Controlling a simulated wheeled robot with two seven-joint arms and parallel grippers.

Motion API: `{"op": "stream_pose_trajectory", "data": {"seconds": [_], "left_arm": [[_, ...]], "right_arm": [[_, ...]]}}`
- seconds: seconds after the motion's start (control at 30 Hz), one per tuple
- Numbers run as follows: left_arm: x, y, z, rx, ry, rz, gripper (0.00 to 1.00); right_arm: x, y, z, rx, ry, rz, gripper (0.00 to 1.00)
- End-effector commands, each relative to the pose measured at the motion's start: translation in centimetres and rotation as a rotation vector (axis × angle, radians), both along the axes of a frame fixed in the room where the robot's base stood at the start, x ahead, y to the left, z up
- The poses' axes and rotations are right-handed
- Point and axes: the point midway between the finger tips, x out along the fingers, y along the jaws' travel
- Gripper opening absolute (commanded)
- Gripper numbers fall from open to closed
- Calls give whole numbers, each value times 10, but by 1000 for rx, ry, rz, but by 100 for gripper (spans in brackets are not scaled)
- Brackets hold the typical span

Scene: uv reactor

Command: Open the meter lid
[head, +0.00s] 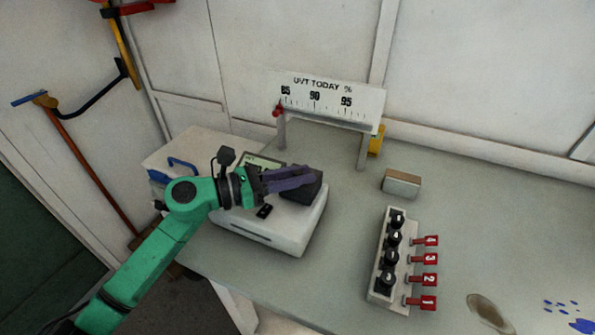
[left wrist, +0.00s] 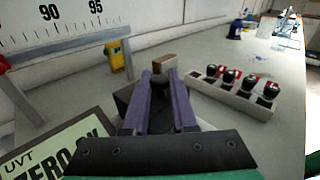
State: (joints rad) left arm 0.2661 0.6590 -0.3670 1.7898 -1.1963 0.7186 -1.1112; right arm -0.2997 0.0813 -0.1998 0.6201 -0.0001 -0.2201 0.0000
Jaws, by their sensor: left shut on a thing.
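The meter (head: 262,232) is a white box on the bench with a lit display (head: 262,161) at its back left, which reads "UVT ZERO" in part in the left wrist view (left wrist: 55,150). Its black lid (head: 308,192) is at the meter's right side; I cannot tell whether it is raised. My left gripper (head: 314,175) reaches over the meter from the left, its purple fingers shut on the lid. In the left wrist view the fingers (left wrist: 160,80) hide much of the dark lid (left wrist: 126,97). My right gripper is not in view.
A UVT scale board (head: 330,100) stands behind the meter. A small tan-and-grey block (head: 402,184) and a rack of black-capped vials (head: 388,260) with red numbered tags are to the right. A yellow object (head: 376,141) is by the wall. Bench between meter and rack is clear.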

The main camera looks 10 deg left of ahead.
Motion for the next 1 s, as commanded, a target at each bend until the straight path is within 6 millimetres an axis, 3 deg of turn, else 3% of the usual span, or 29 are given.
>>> {"op": "stream_pose_trajectory", "data": {"seconds": [0.03, 0.2, 0.5, 1.0], "left_arm": [[2, 0, 10, 13, 26, 1, 0], [10, -2, 18, 51, 140, 1, 0], [25, -7, 23, 115, 346, 2, 0], [36, -11, 20, 159, 495, 1, 0]], "right_arm": [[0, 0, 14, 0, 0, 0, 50], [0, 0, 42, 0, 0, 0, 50], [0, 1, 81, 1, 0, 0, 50], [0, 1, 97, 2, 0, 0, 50]]}}
